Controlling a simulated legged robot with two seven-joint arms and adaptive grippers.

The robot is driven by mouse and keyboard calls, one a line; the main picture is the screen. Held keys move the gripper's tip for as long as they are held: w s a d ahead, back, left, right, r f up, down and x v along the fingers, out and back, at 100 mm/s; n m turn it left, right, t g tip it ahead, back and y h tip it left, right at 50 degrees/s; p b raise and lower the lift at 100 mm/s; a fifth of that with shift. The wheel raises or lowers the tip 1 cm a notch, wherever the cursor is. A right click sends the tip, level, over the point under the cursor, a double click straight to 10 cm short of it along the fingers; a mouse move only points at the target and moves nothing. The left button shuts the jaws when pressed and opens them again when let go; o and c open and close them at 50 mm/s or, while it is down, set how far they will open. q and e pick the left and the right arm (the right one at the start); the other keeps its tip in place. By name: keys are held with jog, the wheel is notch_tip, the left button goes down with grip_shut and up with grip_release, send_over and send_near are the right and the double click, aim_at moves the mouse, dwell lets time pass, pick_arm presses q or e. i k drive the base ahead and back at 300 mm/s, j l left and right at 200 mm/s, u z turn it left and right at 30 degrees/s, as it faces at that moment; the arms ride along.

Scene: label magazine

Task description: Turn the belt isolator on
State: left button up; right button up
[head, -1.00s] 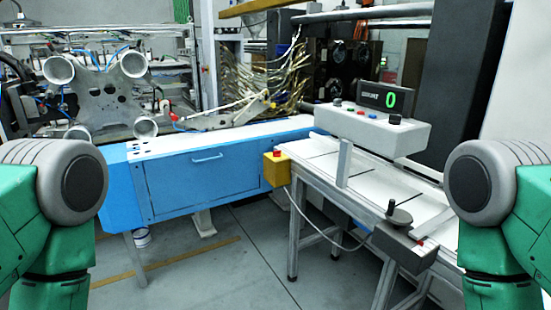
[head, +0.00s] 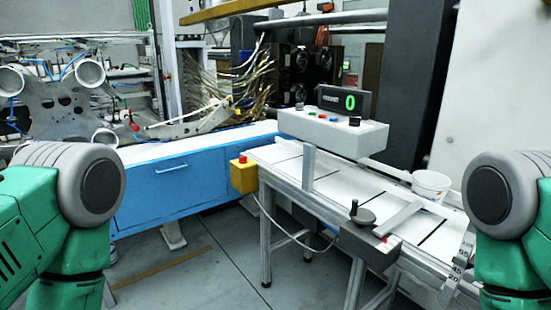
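No part in view is legibly marked as the belt isolator, so I cannot tell which control it is. A light grey control console (head: 332,137) stands over the far side of the belt conveyor (head: 335,187). It carries several small coloured buttons, a black knob (head: 354,121) at its right end and a counter display (head: 344,101) showing a green 0. Only my upper arms show at both sides; both grippers are out of view.
A yellow box (head: 243,178) with a red mushroom button is at the conveyor's left end. A white bucket (head: 430,184) stands at the right. A blue cabinet (head: 180,190) runs behind. Grey floor (head: 215,265) is open in front; a cable hangs below the conveyor.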

aim_at(243, 160)
jog(key=i+j+z, duration=0.15)
jog(key=z, duration=0.25)
jog(key=i+j+z, duration=0.15)
jog(key=j+z, duration=0.25)
jog(key=i+j+z, duration=0.1)
jog(key=z, duration=0.35)
jog(key=j+z, duration=0.4)
